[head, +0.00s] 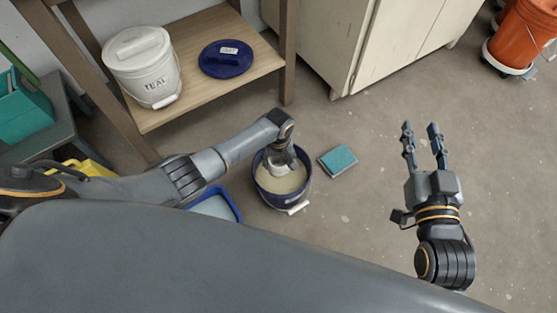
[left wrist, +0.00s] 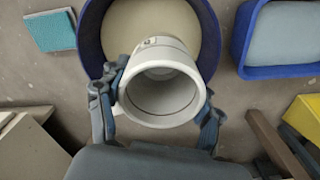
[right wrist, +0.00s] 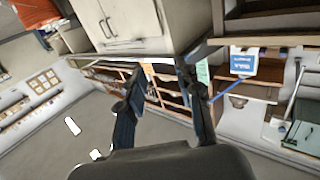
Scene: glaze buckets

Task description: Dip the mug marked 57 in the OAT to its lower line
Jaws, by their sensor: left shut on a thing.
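A pale grey mug (left wrist: 135,98) is held in my left gripper (left wrist: 158,108), with fingers on both sides and its open mouth facing the wrist camera. A small mark shows on its side, too small to read. In the head view my left gripper (head: 281,146) is over a dark blue bucket (head: 262,193) of cream glaze (head: 280,184). The mug's far end points toward the glaze; I cannot tell whether it touches. No name shows on this bucket. My right gripper (head: 422,132) is open and empty over bare floor, right of the bucket.
A lidded white bucket (head: 148,72) marked TEAL and a blue lid (head: 226,58) are on a wooden shelf (head: 210,95). A blue tray (head: 232,204) and a teal sponge (head: 338,160) flank the glaze bucket. An orange bucket (head: 520,38) stands far right.

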